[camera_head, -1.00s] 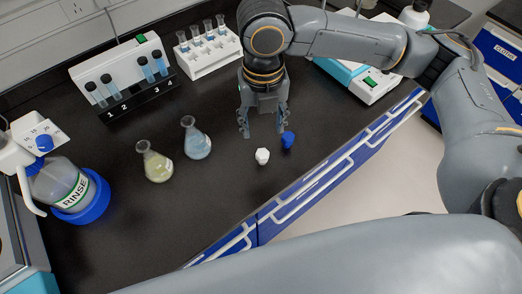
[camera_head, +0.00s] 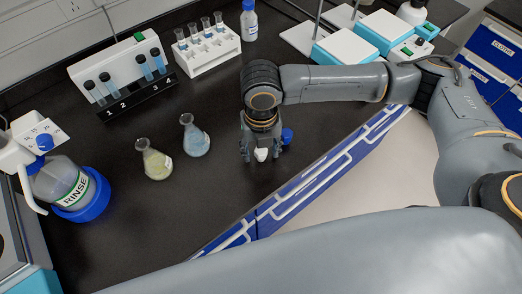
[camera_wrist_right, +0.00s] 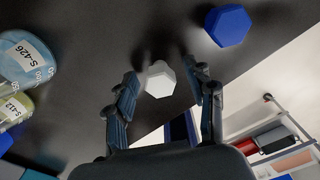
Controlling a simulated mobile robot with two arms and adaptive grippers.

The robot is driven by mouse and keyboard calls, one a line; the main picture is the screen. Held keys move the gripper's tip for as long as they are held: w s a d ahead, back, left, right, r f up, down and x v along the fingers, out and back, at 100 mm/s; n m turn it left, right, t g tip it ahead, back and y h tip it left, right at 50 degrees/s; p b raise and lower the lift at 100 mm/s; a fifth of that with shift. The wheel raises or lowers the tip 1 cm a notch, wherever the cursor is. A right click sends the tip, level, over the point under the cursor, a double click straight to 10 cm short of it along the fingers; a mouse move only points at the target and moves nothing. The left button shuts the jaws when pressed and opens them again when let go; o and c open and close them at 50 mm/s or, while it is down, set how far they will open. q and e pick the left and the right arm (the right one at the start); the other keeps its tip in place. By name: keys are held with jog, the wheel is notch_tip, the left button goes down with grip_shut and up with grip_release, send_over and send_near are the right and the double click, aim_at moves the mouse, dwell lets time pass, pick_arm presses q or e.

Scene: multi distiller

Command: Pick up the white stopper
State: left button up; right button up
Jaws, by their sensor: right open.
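The white stopper (camera_head: 261,154) is on the black bench near its front edge. My right gripper (camera_head: 260,158) is down over it, with a finger on each side. In the right wrist view the white stopper (camera_wrist_right: 159,79) shows between the tips of my open right gripper (camera_wrist_right: 165,88). I cannot tell whether either finger touches it. A blue stopper (camera_head: 287,136) stands just to the right, partly behind my right gripper; it also shows in the right wrist view (camera_wrist_right: 228,25). My left gripper is not in view.
A yellow-liquid flask (camera_head: 155,164) and a blue-liquid flask (camera_head: 195,140) stand to the left. A rinse bottle (camera_head: 70,188) stands far left. Test-tube racks (camera_head: 122,70) (camera_head: 207,50) are at the back. The bench's front edge is close by on the right.

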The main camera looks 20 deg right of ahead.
jog(key=c, duration=0.8)
jog(key=shift+r, duration=0.1)
